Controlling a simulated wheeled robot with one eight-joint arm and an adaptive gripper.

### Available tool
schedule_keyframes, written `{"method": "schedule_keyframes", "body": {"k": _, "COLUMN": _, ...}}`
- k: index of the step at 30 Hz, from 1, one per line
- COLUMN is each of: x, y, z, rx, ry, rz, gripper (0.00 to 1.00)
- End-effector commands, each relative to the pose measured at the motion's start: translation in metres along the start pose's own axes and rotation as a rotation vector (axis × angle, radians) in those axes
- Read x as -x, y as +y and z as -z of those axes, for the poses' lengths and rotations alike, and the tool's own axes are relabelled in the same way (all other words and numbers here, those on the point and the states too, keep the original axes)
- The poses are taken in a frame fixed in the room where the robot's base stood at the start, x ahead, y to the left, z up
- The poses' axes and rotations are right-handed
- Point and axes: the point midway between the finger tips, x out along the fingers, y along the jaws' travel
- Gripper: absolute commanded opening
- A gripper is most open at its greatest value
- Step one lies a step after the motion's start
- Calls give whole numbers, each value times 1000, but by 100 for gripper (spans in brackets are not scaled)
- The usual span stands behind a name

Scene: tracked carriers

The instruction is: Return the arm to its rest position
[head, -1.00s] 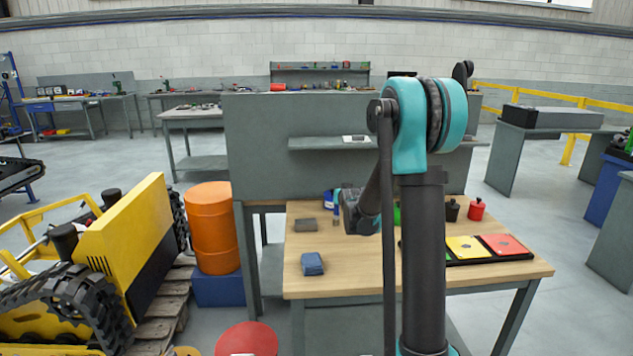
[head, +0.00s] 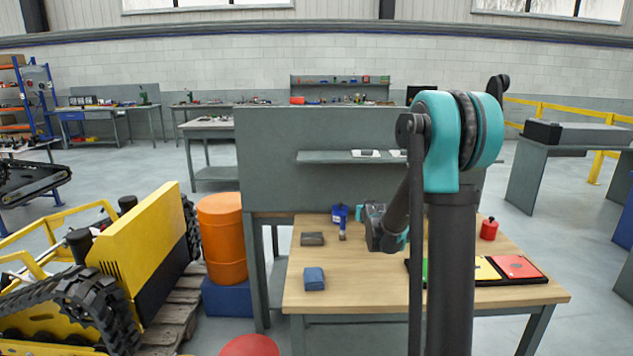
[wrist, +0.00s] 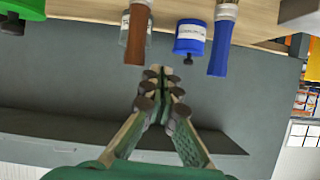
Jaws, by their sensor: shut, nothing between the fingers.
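My arm stands at the right of the head view, with its upright dark link and teal elbow in front of the workbench (head: 400,278). Its far end (head: 383,228) hangs over the back of the bench top; the fingertips are not clear there. In the wrist view my gripper (wrist: 160,80) has its fingers together with nothing between them. The fingers look apart from all of these.
On the bench lie a blue block (head: 314,279), a grey block (head: 312,239), a red pot (head: 489,229) and a black tray (head: 525,281) with coloured plates. A grey panel (head: 320,185) with a shelf rises behind. A yellow tracked machine (head: 140,255) and orange drum (head: 222,240) stand left.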

Motion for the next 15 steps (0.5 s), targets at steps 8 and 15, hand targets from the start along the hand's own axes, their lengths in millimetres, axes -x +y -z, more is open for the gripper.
{"method": "schedule_keyframes", "body": {"k": 8, "x": 27, "y": 4, "z": -15, "rx": 4, "ry": -60, "rz": -8, "gripper": 0}}
{"method": "schedule_keyframes", "body": {"k": 15, "x": 75, "y": 11, "z": -46, "rx": 13, "ry": -165, "rz": -20, "gripper": 0}}
